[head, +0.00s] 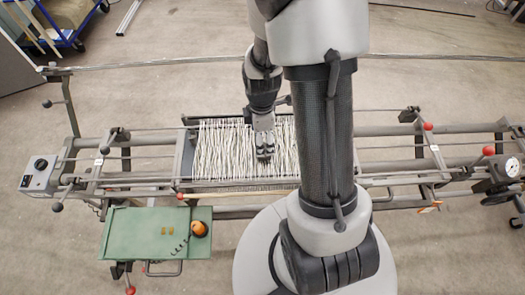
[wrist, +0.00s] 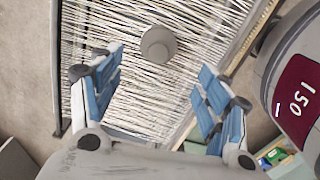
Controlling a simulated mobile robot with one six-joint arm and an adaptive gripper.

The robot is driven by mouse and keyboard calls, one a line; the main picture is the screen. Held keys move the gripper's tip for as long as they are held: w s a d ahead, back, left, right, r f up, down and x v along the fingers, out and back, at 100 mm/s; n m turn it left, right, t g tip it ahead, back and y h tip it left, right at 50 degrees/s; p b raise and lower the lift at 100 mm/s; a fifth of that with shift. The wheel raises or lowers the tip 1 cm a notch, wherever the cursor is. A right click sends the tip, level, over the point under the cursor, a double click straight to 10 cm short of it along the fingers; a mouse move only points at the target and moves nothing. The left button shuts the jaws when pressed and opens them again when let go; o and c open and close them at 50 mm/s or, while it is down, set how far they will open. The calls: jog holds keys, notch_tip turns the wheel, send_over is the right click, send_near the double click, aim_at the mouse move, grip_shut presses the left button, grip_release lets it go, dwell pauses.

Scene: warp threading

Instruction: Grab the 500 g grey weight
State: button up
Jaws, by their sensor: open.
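A round grey weight (wrist: 158,43) shows in the wrist view, lying on or just above the white warp threads (wrist: 140,85). No marking on it is readable. My gripper (wrist: 163,88) has its two blue-padded fingers spread wide, with nothing between them. The weight appears beyond the fingertips, roughly centred between them. In the head view my gripper (head: 264,152) points down over the threads (head: 220,155). The weight cannot be made out there and is probably hidden by the gripper.
The threads lie in a dark metal frame (head: 187,153) on long rails. A grey control box (head: 40,174) stands far left.

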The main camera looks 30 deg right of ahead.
notch_tip(320, 180, down, 5)
jog(key=shift+r+b, duration=0.2)
jog(key=shift+b, duration=0.25)
jog(key=f, duration=0.1)
jog(key=f+b, duration=0.1)
jog(key=f, duration=0.3)
jog(key=shift+w+d+f, duration=0.1)
jog(key=shift+d, duration=0.3)
jog(key=shift+c, duration=0.4)
jog(key=c, duration=1.5)
